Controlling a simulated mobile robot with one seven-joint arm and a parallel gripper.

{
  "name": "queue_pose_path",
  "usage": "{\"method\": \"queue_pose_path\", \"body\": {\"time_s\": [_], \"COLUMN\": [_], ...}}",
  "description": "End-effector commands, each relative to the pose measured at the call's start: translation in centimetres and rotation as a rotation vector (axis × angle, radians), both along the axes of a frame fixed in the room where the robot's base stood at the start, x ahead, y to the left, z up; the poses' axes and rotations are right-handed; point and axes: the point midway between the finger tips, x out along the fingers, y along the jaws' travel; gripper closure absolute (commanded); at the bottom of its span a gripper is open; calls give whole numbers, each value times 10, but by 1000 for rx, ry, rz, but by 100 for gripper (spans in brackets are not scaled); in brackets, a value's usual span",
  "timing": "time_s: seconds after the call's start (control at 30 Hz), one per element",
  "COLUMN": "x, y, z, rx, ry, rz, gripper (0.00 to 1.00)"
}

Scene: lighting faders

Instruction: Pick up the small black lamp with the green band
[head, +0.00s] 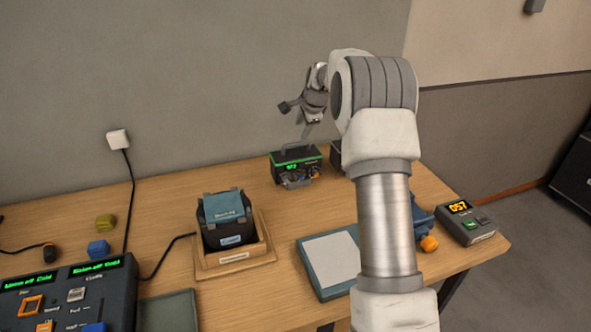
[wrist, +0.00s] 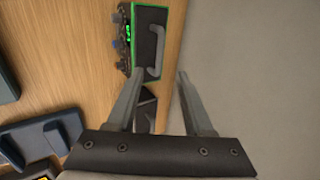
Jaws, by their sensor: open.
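The small black lamp with the green band (head: 284,163) stands at the back of the wooden table, close to the wall. It is a dark box with a grey handle on top, a lit green display and several knobs on its front. In the wrist view the lamp (wrist: 146,25) lies at the top, with its handle near the left fingertip. My gripper (head: 297,120) is above the lamp, open, with nothing between its fingers. In the wrist view my gripper (wrist: 160,74) has its fingers spread, the right one over the plain grey area. I cannot tell whether a finger touches the handle.
Another dark box (head: 336,157) stands just right of the lamp, partly hidden by my arm. A black box in a wooden tray (head: 235,264), a teal-edged pad (head: 330,260), a control panel (head: 110,285) and a display unit (head: 465,222) occupy the table. The wall (head: 220,80) is close behind.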

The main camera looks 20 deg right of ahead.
Motion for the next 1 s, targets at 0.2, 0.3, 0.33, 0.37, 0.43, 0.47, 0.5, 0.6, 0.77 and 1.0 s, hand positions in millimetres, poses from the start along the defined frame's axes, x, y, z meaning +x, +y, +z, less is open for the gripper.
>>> {"method": "queue_pose_path", "body": {"time_s": [0.2,0.3,0.33,0.37,0.43,0.47,0.5,0.6,0.77,1.0], "x": [21,27,28,29,31,31,32,36,47,58], "y": [0,0,0,0,0,0,0,-2,-5,-5], "z": [-32,-40,-42,-43,-46,-47,-48,-55,-72,-89], "rx": [0,-1,-1,-1,-1,-1,-1,-1,1,-1], "ry": [2,0,0,0,-1,-1,0,1,2,1], "rz": [2,1,1,1,1,1,1,1,1,2], "gripper": [48,48,48,48,48,48,48,48,48,48]}}
